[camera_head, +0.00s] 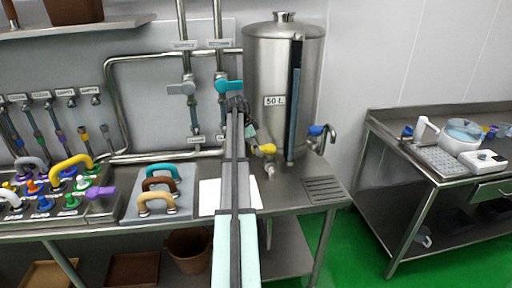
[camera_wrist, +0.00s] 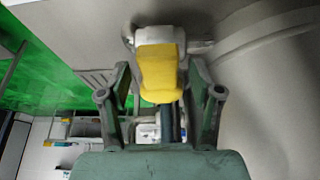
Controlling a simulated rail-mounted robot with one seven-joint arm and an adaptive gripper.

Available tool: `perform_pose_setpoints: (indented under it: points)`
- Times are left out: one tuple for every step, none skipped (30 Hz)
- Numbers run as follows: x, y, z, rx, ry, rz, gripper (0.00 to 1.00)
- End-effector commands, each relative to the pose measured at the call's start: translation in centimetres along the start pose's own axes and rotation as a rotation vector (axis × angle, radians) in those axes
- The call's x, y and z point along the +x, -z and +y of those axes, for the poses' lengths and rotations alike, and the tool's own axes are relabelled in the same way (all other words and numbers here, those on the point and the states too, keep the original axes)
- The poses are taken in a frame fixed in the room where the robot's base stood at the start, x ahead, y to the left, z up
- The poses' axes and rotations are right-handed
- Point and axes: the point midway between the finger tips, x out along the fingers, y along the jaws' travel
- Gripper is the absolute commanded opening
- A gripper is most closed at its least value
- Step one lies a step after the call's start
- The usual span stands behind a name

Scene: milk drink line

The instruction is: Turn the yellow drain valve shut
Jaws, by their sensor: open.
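The yellow drain valve (camera_head: 268,149) sits low on the front of the steel 50 L tank (camera_head: 262,75), at the tank's left side. In the wrist view the yellow handle (camera_wrist: 158,68) fills the space between my two fingers, with its grey metal body behind it. My gripper (camera_wrist: 159,82) is open, with one finger on each side of the handle. Gaps show between the fingers and the handle, so it is not clamped. In the head view my gripper (camera_head: 249,125) is just up and left of the valve, partly hidden behind my arm.
A blue-handled tap (camera_head: 317,131) is on the tank's right side, above a drain grate (camera_head: 324,189). Pipes with a teal valve (camera_head: 229,86) and a grey valve (camera_head: 181,88) run down the wall left of the tank. Coloured handles (camera_head: 160,184) lie on a board further left.

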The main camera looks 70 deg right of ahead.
Motion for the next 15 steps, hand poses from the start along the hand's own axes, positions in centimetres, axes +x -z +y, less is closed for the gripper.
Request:
perform_pose_setpoints:
  points:
    - [-0.1,0.0,0.0,0.000,0.000,0.000,0.65]
    - [-0.2,0.0,0.0,-0.001,0.001,0.000,0.65]
    - [-0.3,0.0,0.0,-0.001,0.001,0.000,0.65]
    - [-0.6,0.0,0.0,-0.001,0.001,0.000,0.65]
    - [-0.8,0.0,-0.1,-0.001,0.002,0.001,0.65]
    - [-1.2,0.0,-0.1,-0.001,0.002,0.001,0.65]
    - [-1.6,0.0,-0.1,-0.001,0.002,0.001,0.65]
    - [-2.0,0.0,-0.1,-0.001,0.001,0.001,0.65]
    - [-2.6,0.0,-0.1,-0.001,0.001,0.000,0.65]
    - [-3.2,0.0,-0.1,-0.001,0.002,0.001,0.65]
    - [-3.8,0.0,-0.1,-0.001,0.003,0.001,0.65]
    - [-4.6,0.0,-0.1,-0.001,0.003,0.001,0.65]
    - [-5.2,0.0,-0.1,-0.001,0.002,0.001,0.65]
    - [-5.8,0.0,-0.1,-0.001,0.002,0.001,0.65]
    - [-6.6,0.0,-0.1,0.000,0.003,0.001,0.65]
